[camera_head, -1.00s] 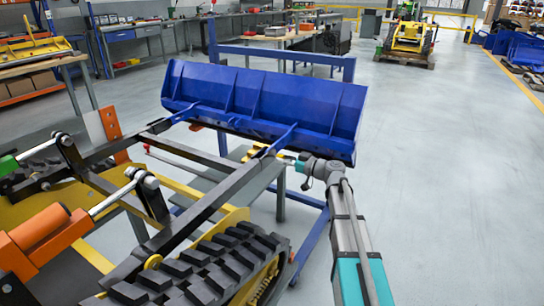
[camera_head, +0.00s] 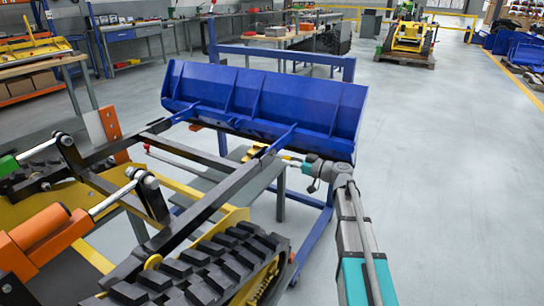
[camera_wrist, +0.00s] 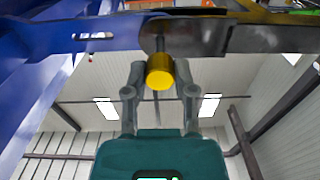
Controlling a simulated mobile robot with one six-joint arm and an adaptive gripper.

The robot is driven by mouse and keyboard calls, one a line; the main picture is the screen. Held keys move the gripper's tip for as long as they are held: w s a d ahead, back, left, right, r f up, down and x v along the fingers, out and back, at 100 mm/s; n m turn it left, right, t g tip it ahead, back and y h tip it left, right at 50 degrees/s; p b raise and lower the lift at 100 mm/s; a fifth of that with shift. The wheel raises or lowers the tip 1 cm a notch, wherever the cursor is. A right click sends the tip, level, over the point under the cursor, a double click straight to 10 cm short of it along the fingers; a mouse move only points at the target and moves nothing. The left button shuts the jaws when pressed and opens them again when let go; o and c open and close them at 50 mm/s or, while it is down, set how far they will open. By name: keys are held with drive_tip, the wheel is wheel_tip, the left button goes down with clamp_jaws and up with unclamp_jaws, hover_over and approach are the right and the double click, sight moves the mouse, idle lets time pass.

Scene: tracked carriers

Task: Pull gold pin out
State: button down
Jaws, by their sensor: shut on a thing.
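The gold pin (camera_wrist: 160,72) shows in the wrist view as a round gold head on a darker shaft. The shaft runs to the black loader arm (camera_wrist: 205,36) beside the blue bucket bracket (camera_wrist: 60,38). How much of the shaft is still inside the joint is hidden. My gripper (camera_wrist: 160,82) is shut on the pin's head, one finger on each side. In the head view my gripper (camera_head: 296,161) is just right of the arm's end (camera_head: 262,160), with a bit of gold between them. The blue bucket (camera_head: 265,105) is at the arm's front.
A blue stand frame (camera_head: 322,225) is below the bucket, close to my arm. The tracked carrier's black track (camera_head: 215,265) and orange cylinder (camera_head: 40,240) fill the lower left. The grey floor to the right (camera_head: 450,190) is clear.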

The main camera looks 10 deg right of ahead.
drive_tip(key=shift+v, duration=2.2)
drive_tip(key=shift+v, duration=1.55)
drive_tip(key=c, duration=1.1)
unclamp_jaws()
clamp_jaws()
drive_tip(key=shift+r, duration=0.15)
